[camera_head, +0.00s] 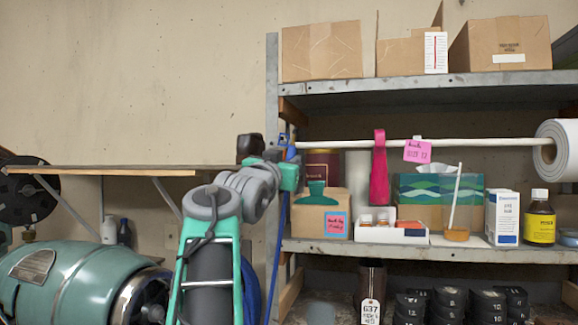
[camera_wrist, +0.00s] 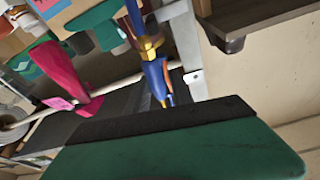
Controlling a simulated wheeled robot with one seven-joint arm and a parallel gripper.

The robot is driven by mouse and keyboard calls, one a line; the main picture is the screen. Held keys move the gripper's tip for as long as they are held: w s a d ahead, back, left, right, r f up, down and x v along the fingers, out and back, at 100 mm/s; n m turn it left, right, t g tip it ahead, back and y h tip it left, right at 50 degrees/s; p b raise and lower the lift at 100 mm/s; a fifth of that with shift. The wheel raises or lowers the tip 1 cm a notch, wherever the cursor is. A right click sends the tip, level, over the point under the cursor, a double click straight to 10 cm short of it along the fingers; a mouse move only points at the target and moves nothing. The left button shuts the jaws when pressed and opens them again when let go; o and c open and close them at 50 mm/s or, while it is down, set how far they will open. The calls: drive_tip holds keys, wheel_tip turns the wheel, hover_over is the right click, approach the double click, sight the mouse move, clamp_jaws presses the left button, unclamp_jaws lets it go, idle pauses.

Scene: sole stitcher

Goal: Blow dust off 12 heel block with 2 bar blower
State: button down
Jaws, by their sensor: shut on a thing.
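My gripper (camera_head: 287,172) is at the left post of the shelf unit, with its teal jaws closed around a blue blower (camera_head: 288,152). In the wrist view the blue blower (camera_wrist: 158,75) has a brass fitting, and a teal finger with a black pad (camera_wrist: 165,120) fills the lower part. A blue hose (camera_head: 281,225) runs down beside the post. Black heel blocks (camera_head: 450,298) with white numbers stand in groups on the lower shelf at the right. Their numbers are too small to read surely, and the picture's bottom edge cuts them off.
A white rod with a pink note (camera_head: 417,151) and a pink strap-like piece (camera_head: 380,170) crosses the shelf front. A cardboard box (camera_head: 321,215), a white tray (camera_head: 365,235) and a bottle (camera_head: 539,220) stand on the middle shelf. A wooden wall shelf (camera_head: 130,170) is at the left.

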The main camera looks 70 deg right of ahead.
sight(287, 156)
drive_tip(key=shift+w+a, duration=0.1)
drive_tip(key=shift+a, duration=0.55)
drive_tip(key=shift+w+a+b, duration=0.15)
drive_tip(key=shift+a+b, duration=0.4)
drive_tip(key=shift+a, duration=0.05)
drive_tip(key=shift+s+a+b, duration=0.3)
drive_tip(key=shift+s+a, duration=0.1)
drive_tip(key=shift+a, duration=0.25)
drive_tip(key=r+b+v, duration=0.2)
drive_tip(key=v, duration=0.6)
drive_tip(key=shift+s+a+b, duration=0.15)
drive_tip(key=shift+a+b, duration=0.25)
drive_tip(key=shift+a, duration=0.1)
